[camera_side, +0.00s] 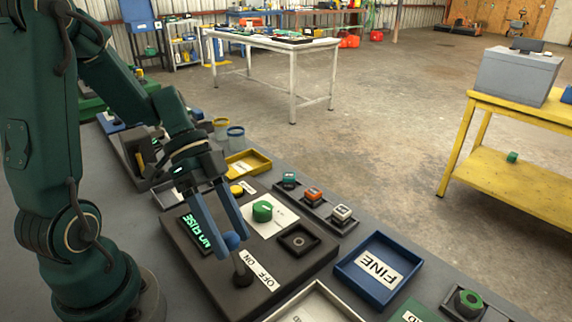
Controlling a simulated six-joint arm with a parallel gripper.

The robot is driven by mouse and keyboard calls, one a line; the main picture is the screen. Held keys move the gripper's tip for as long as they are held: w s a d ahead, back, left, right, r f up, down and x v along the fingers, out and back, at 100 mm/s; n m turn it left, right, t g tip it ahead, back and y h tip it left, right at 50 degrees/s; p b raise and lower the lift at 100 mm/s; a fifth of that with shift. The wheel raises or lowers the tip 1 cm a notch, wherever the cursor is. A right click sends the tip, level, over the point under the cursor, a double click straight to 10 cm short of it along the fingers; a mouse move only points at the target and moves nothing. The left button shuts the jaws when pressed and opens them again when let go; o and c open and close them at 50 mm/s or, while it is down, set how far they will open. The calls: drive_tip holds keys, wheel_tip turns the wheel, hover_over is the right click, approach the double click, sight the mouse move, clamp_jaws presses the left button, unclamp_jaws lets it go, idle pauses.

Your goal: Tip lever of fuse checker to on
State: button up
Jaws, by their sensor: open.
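The fuse checker (292,273) is a dark flat box on the bench, with a green-lit display (192,231) that appears to read NO FUSE. The right fingertip overlaps the knob; contact is unclear.
A green round piece (262,211) sits on the checker's white panel, near a square dark socket (298,240). Several small blocks stand in a dark rack (322,211). A blue FINE tray (345,269) lies right, a yellow tray (262,160) behind.

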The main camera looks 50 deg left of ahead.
drive_tip(key=v, duration=0.3)
drive_tip(key=shift+a+r, duration=0.25)
drive_tip(key=shift+r, duration=0.05)
drive_tip(key=shift+d+r, duration=0.1)
drive_tip(key=shift+d, duration=0.2)
drive_tip(key=n+t+y, duration=0.5)
drive_tip(key=n+y, duration=0.3)
drive_tip(key=n, duration=0.3)
approach(228, 232)
drive_tip(key=shift+w+a+f, duration=0.3)
drive_tip(key=shift+w+f, duration=0.1)
drive_tip(key=shift+f, duration=0.1)
drive_tip(key=shift+w+a+f, duration=0.25)
drive_tip(key=shift+w+f, duration=0.2)
drive_tip(key=shift+f, duration=0.1)
